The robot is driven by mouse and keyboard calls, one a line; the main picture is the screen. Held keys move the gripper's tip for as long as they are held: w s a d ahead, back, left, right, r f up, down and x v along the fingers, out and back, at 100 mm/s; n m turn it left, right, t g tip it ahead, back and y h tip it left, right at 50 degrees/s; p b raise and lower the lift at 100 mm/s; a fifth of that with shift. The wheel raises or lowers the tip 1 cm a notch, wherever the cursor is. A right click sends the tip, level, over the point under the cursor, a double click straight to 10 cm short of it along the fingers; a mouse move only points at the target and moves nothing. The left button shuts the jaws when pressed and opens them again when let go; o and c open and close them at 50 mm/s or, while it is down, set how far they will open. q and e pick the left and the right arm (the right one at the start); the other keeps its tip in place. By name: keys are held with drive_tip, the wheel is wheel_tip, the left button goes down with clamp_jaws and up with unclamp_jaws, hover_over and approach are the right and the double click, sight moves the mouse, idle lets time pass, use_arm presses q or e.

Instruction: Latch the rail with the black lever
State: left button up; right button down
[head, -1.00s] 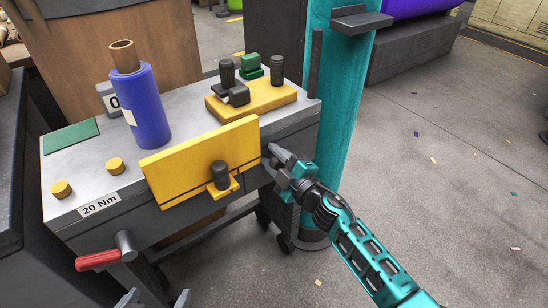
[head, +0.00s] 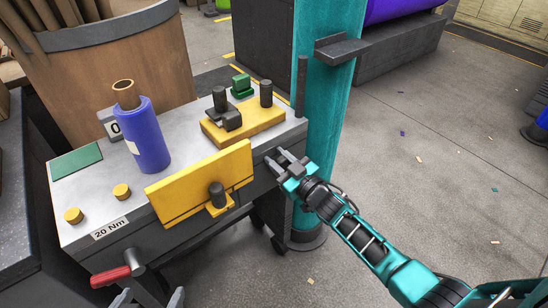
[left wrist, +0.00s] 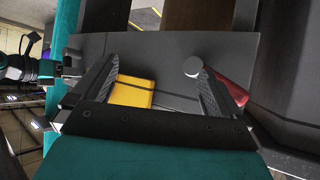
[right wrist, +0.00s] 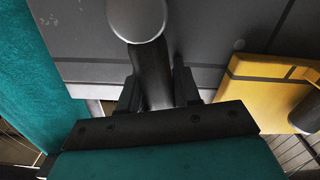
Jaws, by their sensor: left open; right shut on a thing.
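My right gripper (head: 284,160) is at the right end of the grey bench's front face, just right of the yellow panel (head: 190,186). In the right wrist view its fingers (right wrist: 157,85) are shut on the shaft of the black lever (right wrist: 152,62), whose round end points toward the camera. In the head view the gripper mostly hides that lever. My left gripper (head: 150,299) is open at the bottom edge, below the red-handled lever (head: 110,277); its fingers stand apart in the left wrist view (left wrist: 157,95). I cannot tell which part is the rail.
A purple roll (head: 146,137) stands on the bench top (head: 95,195). A yellow block (head: 243,128) with dark posts sits at the back right. A teal pillar (head: 322,120) rises close behind my right gripper. Open floor (head: 440,190) lies to the right.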

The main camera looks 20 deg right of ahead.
drive_tip(key=shift+w+d+r+m, duration=0.1)
drive_tip(key=shift+d+m, duration=0.3)
drive_tip(key=shift+m, duration=0.2)
drive_tip(key=shift+d+m+p, duration=0.15)
drive_tip(key=shift+m+p, duration=0.15)
drive_tip(key=shift+p, duration=0.05)
use_arm(q)
drive_tip(key=shift+s+a+f, duration=0.1)
drive_tip(key=shift+s+a, duration=0.2)
use_arm(e)
drive_tip(key=shift+w+d, duration=0.1)
use_arm(q)
drive_tip(key=shift+w, duration=0.1)
use_arm(e)
drive_tip(key=c, duration=0.9)
unclamp_jaws()
use_arm(q)
drive_tip(key=shift+w+r, duration=0.15)
drive_tip(key=shift+r, duration=0.05)
